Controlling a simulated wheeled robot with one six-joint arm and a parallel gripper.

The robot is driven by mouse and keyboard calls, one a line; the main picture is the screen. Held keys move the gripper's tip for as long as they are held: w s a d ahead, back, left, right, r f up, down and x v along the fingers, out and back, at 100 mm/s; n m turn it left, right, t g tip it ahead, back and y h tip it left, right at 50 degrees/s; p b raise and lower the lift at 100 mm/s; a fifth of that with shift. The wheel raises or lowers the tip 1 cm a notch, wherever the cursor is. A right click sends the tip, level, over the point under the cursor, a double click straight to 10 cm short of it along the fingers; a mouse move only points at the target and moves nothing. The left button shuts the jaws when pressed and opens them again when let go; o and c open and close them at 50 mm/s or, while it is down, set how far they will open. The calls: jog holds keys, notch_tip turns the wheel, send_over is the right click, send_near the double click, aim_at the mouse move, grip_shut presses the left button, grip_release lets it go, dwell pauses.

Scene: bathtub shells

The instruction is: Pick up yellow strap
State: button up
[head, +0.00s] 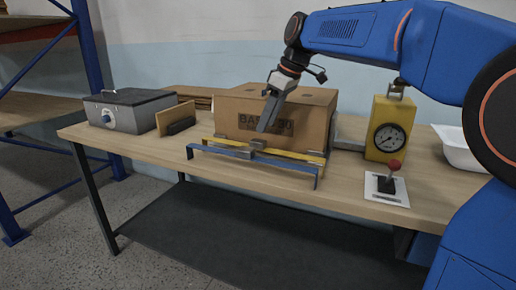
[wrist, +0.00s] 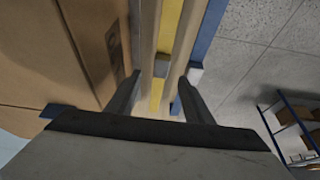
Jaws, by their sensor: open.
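The yellow strap (head: 295,155) lies lengthwise just in front of the cardboard box on the workbench, with a grey buckle-like piece (head: 258,144) near its middle. In the wrist view the yellow strap (wrist: 170,35) runs between my two fingers. My gripper (head: 265,127) points down over the middle of the strap. It is open, with one finger on each side of the strap in the wrist view (wrist: 160,90). Whether the fingers touch the strap cannot be told. A blue strap (head: 225,153) runs parallel in front of the yellow one.
The cardboard box (head: 310,120) stands close behind the straps. A yellow gauge box (head: 380,145), a red-knobbed lever (head: 387,180) and a white tub (head: 455,150) are to the right. A grey metal box (head: 130,110) is at the left. The front bench strip (head: 190,170) is clear.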

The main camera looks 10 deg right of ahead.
aim_at(259, 141)
jog(key=shift+x, duration=3.55)
jog(key=shift+s, duration=0.15)
grip_shut()
